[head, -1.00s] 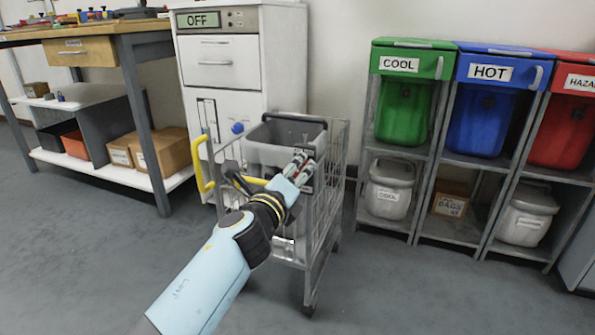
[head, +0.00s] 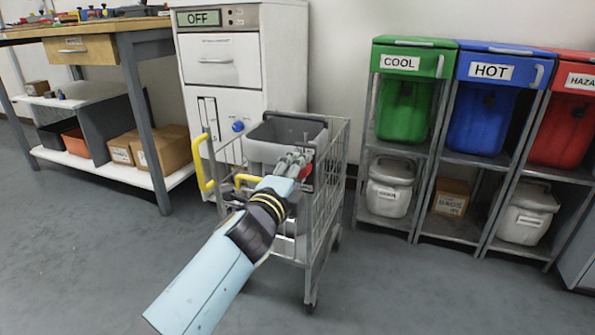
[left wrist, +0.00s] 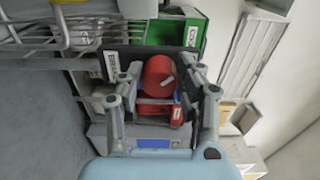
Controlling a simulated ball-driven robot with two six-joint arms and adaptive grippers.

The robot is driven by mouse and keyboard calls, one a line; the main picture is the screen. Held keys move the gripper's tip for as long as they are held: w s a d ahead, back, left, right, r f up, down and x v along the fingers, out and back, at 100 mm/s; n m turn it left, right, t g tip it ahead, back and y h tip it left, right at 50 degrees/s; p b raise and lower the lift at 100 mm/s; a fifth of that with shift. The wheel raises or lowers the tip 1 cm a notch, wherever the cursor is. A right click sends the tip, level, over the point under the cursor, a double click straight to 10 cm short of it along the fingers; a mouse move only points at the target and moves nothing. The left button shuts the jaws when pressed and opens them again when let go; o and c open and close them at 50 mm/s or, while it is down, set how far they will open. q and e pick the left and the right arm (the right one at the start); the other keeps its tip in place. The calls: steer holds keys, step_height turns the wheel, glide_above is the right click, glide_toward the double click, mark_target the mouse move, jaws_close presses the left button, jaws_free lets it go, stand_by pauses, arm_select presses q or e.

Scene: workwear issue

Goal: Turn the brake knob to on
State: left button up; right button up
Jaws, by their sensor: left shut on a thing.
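The red brake knob (left wrist: 158,76) with a pale pointer mark sits on a dark panel (left wrist: 120,60) with a white label in the left wrist view. The pointer slants. The knob is between the two fingers of my left gripper (head: 296,164), which is shut on it. In the head view the gripper is at the cart's (head: 342,170) right side, and only a bit of red shows beside the fingers. My right gripper is not in view.
A grey bin (head: 270,150) sits in the wire cart, with a yellow handle (head: 203,172) at its left. A white cabinet (head: 285,60) with an OFF display stands behind. Shelves with green (head: 405,110), blue (head: 478,120) and red (head: 562,130) bins are at right. Floor in front is clear.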

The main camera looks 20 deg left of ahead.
arm_select(q)
steer(key=shift+f, duration=0.1)
stand_by(0.3)
steer(key=o, duration=1.1)
steer(key=shift+o, duration=0.2)
steer(key=shift+s, duration=0.1)
steer(key=s, duration=1.2)
steer(key=shift+a, duration=0.25)
